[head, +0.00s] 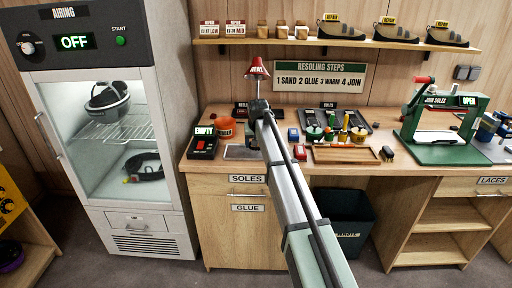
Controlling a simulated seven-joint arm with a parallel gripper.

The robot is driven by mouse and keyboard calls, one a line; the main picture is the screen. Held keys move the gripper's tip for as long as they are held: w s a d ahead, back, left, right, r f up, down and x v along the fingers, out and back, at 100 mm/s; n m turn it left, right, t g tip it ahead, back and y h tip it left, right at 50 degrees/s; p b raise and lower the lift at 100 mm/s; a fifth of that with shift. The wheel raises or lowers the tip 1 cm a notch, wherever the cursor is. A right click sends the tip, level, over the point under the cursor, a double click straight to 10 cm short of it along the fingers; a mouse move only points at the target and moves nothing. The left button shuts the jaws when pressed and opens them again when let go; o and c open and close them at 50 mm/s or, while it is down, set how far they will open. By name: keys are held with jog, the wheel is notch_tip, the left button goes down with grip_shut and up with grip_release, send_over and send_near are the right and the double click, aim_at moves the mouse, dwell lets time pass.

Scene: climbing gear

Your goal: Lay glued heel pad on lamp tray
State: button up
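A red heat lamp (257,70) stands over the left part of the bench. Below it lies a flat grey tray (240,153), partly covered by my arm; I take it for the lamp tray. I cannot make out the glued heel pad for certain. A small dark brown piece (387,153) lies at the bench's front right of the arm, too small to identify. My arm reaches up from the lower right to a joint just under the lamp. My gripper's fingers are hidden behind the arm, so what they hold does not show.
A black box marked EMPTY (203,146) stands left of the tray. A green sole press (440,125) reads OPEN. The airing cabinet (170,165) borders the bench's left side.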

jog(key=shift+f, duration=1.05)
jog(key=o, duration=1.1)
jog(key=shift+f, duration=0.15)
jog(key=shift+c, duration=0.2)
jog(key=v, duration=1.2)
